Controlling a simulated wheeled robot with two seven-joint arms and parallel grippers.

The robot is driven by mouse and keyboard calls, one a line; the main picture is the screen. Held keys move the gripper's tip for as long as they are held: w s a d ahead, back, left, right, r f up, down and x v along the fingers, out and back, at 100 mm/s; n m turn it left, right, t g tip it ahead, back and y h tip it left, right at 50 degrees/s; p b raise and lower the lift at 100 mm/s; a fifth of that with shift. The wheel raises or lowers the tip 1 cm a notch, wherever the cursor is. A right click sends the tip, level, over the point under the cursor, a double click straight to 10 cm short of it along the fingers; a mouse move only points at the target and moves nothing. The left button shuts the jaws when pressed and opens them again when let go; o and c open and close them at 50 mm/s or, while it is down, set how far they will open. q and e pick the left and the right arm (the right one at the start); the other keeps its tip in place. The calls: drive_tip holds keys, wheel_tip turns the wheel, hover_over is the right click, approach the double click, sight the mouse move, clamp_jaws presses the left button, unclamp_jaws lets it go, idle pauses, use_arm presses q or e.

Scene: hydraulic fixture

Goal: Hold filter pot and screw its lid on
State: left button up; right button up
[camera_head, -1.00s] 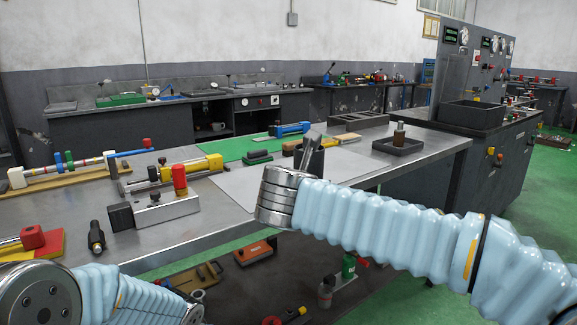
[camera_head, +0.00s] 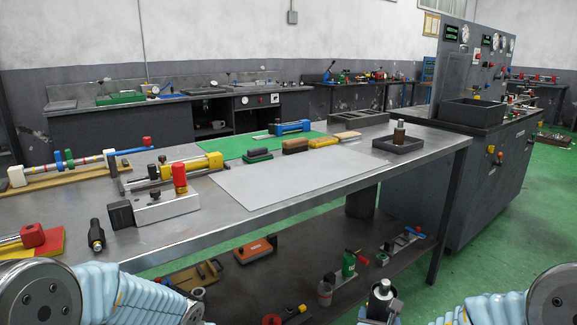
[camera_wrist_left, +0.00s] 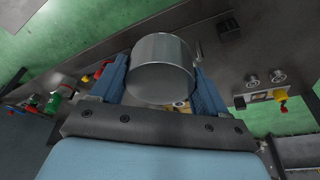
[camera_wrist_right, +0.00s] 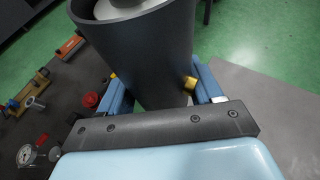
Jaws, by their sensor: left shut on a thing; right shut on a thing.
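The filter pot (camera_wrist_right: 140,50) is a dark grey tapered cup with a brass fitting on its side and a pale part inside its open mouth. My right gripper (camera_wrist_right: 160,92) is shut on it, with one blue finger on each side. In the head view, the pot (camera_head: 382,292) shows small at the bottom edge, in front of the table. My left gripper (camera_wrist_left: 163,85) is shut on a smooth silver metal cylinder, which looks like the lid (camera_wrist_left: 160,68). Pot and lid are apart.
The steel table (camera_head: 330,203) has a grey mat (camera_head: 300,175), a green mat (camera_head: 225,148) and a dark tray (camera_head: 400,143) with a small bottle-like part. Its lower shelf holds several tools. Floor in front of the table's right leg is clear.

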idle(0.4)
drive_tip(key=w+a+r, duration=0.1)
drive_tip(key=w+a, duration=0.1)
drive_tip(key=a, duration=0.8)
drive_tip(key=w+a+r, duration=0.1)
drive_tip(key=w+a, duration=0.1)
drive_tip(key=a, duration=0.8)
drive_tip(key=shift+a, duration=0.15)
